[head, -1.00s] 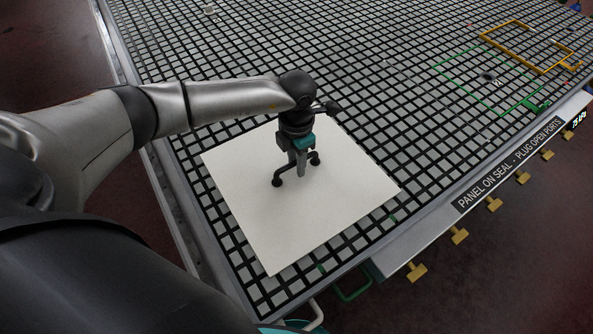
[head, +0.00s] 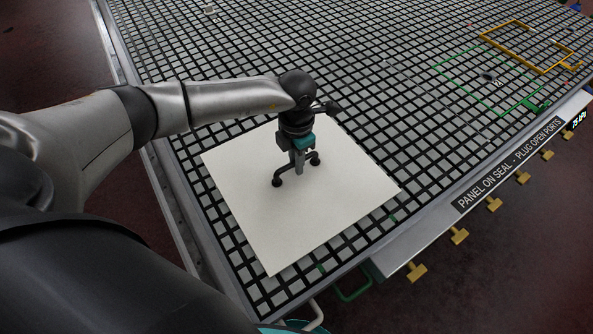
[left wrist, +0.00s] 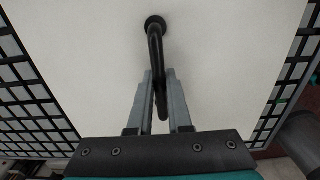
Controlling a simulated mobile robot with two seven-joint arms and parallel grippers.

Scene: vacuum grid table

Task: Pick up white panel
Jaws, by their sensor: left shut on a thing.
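The white panel (head: 335,205) is a flat square sheet over the near left part of the grid table (head: 330,75). It also fills most of the left wrist view (left wrist: 230,50). A black bar handle (left wrist: 155,45) with round feet stands on the panel's middle; in the head view its feet (head: 277,182) show below the gripper. My left gripper (head: 299,168) comes down from above and is shut on the handle. In the left wrist view the grey fingers (left wrist: 160,105) sit on both sides of the bar. Whether the panel touches the table is hard to tell. My right gripper is not in view.
A green outline (head: 490,82) and a yellow bracket frame (head: 530,48) lie at the far right of the grid. A sign (head: 510,163) and several yellow knobs (head: 460,236) line the right edge. The grid's middle is mostly clear.

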